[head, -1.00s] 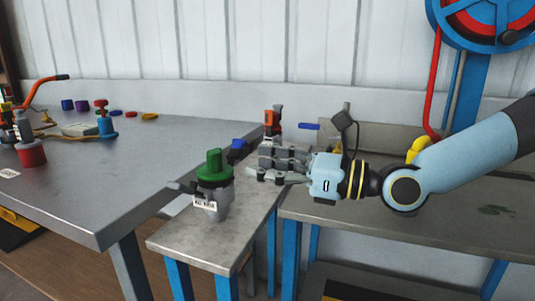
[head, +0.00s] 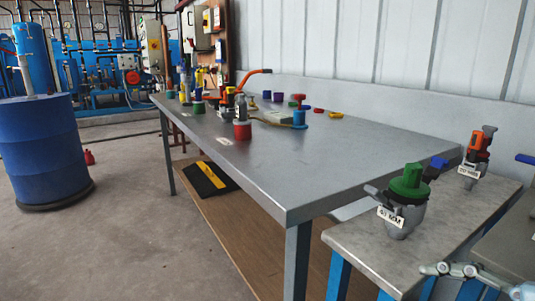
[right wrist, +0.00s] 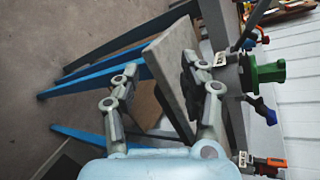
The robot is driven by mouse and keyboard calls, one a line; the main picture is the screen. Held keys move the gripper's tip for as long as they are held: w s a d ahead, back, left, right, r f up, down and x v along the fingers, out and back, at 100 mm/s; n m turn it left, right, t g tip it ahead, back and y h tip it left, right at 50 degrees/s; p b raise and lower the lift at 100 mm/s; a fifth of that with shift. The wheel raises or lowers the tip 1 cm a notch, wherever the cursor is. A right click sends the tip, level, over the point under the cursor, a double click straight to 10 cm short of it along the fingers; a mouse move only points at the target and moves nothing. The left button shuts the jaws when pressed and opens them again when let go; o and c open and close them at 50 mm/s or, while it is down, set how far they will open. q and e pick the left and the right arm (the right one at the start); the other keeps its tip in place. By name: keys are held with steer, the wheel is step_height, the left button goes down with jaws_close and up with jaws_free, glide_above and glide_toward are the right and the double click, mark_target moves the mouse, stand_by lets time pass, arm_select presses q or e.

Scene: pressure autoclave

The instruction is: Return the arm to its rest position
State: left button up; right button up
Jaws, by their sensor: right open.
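My right gripper (right wrist: 165,85) is open in the right wrist view, its two jointed fingers spread apart. Nothing is held between them; the edge of the small metal-topped stand shows behind. In the head view only part of the right gripper (head: 455,270) shows, at the lower right edge. It appears in front of the right end of the stand (head: 370,245). The rest of the right arm is out of frame there. My left gripper is in neither view.
A green-knobbed fixture (head: 410,182) and an orange-topped one (head: 477,150) stand on the small stand. A large grey bench (head: 310,150) holds several coloured parts. A blue drum (head: 42,150) stands at left, with open floor (head: 150,235) between.

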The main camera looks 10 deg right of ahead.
steer(key=s+f+n+g+h, duration=0.8)
steer(key=s+n, duration=0.4)
steer(key=n, duration=0.6)
steer(key=s+d+f+g, duration=0.1)
steer(key=s+f, duration=0.2)
steer(key=f, duration=1.1)
steer(key=s+d+f+g, duration=0.1)
steer(key=s+d+f, duration=0.1)
steer(key=f, duration=1.3)
steer(key=s+f, duration=0.6)
steer(key=s, duration=0.2)
steer(key=s+f+g, duration=0.1)
steer(key=s+f, duration=0.5)
steer(key=s, duration=0.3)
steer(key=shift+s+d+m, duration=0.2)
steer(key=shift+s+m, duration=0.1)
steer(key=shift+f, duration=0.1)
